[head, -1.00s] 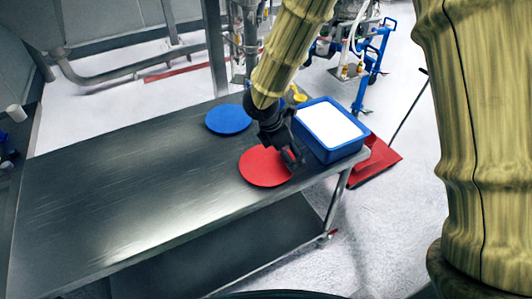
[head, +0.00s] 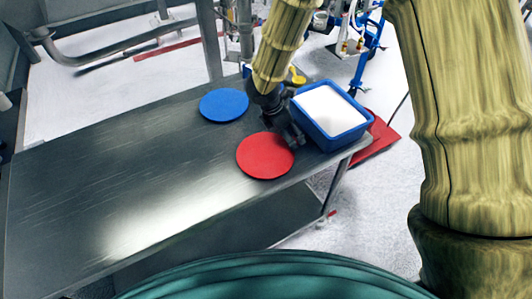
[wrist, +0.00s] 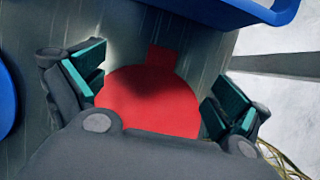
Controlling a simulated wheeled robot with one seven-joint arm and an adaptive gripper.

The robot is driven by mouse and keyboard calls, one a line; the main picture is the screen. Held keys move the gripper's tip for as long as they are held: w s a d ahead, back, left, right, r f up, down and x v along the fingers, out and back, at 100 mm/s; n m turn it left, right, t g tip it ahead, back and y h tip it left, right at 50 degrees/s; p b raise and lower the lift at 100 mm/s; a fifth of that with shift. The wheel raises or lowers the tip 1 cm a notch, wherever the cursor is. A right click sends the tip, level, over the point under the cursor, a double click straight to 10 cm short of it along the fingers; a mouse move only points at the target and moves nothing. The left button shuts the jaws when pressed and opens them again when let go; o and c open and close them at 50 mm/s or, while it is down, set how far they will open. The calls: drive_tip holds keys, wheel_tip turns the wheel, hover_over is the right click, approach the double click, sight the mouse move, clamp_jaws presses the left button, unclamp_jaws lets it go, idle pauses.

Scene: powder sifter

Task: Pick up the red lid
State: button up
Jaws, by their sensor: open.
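The red lid (head: 265,157) is a flat red disc lying on the metal table, close to its front right edge. In the wrist view the red lid (wrist: 152,100) shows between my fingers, with a small square tab on its far side. My gripper (head: 285,130) is at the lid's upper right side in the head view. In the wrist view my gripper (wrist: 160,92) has its two teal-padded fingers wide apart, with nothing between the pads but the view of the lid beneath. The lid's near part is hidden by the gripper body. The height above the lid is hard to tell.
A blue tub of white powder (head: 332,115) stands right of the lid, close to my gripper. A blue lid (head: 223,104) lies to the upper left. A yellow scoop (head: 297,77) is behind the tub. The table's left part (head: 80,190) is clear.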

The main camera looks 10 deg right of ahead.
drive_tip(key=shift+d+f+p, duration=0.25)
drive_tip(key=shift+f+p, duration=0.05)
drive_tip(key=shift+p, duration=0.05)
drive_tip(key=shift+p+x, duration=0.8)
drive_tip(key=shift+x, duration=1.4)
drive_tip(key=shift+d+r, duration=0.1)
drive_tip(key=c, duration=1.9)
